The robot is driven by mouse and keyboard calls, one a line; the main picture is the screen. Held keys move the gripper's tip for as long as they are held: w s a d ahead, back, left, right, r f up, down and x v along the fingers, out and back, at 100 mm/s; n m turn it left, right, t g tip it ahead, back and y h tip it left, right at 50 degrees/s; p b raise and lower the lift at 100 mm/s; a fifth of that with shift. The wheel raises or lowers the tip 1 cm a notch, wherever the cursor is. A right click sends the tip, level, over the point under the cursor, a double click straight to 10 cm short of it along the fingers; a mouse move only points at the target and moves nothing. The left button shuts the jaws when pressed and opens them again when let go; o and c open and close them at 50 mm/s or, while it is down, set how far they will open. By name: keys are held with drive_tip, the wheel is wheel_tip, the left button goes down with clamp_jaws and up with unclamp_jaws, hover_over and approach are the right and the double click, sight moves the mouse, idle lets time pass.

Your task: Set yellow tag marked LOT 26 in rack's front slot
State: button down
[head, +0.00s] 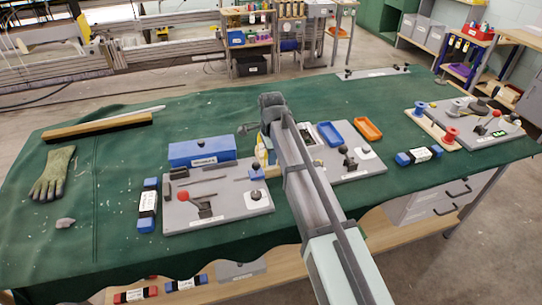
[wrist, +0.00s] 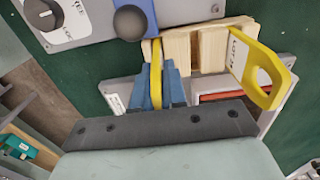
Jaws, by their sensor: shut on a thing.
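In the wrist view, my gripper (wrist: 160,75) has its blue fingers shut on a yellow tag (wrist: 156,60), which shows edge-on, so its marking cannot be read. The tag's far end meets the left part of a pale wooden rack (wrist: 208,48); I cannot tell how deep it sits in a slot. A second yellow tag (wrist: 262,75), with a round hole and a white label starting with LOT, stands at the rack's right end. Its number is not clear. In the head view, my arm hides the gripper and most of the rack; a bit of yellow (head: 262,152) shows beside the arm.
A grey panel with a red-knobbed lever (head: 205,205) lies left of my arm, with a blue box (head: 202,151) behind it. Another panel (head: 372,172) and an orange tray (head: 368,129) lie to the right.

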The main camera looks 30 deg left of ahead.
drive_tip(key=c, duration=1.1)
unclamp_jaws()
drive_tip(key=shift+o, duration=0.4)
drive_tip(key=shift+o, duration=1.2)
drive_tip(key=shift+r, duration=0.15)
drive_tip(key=shift+r, duration=3.35)
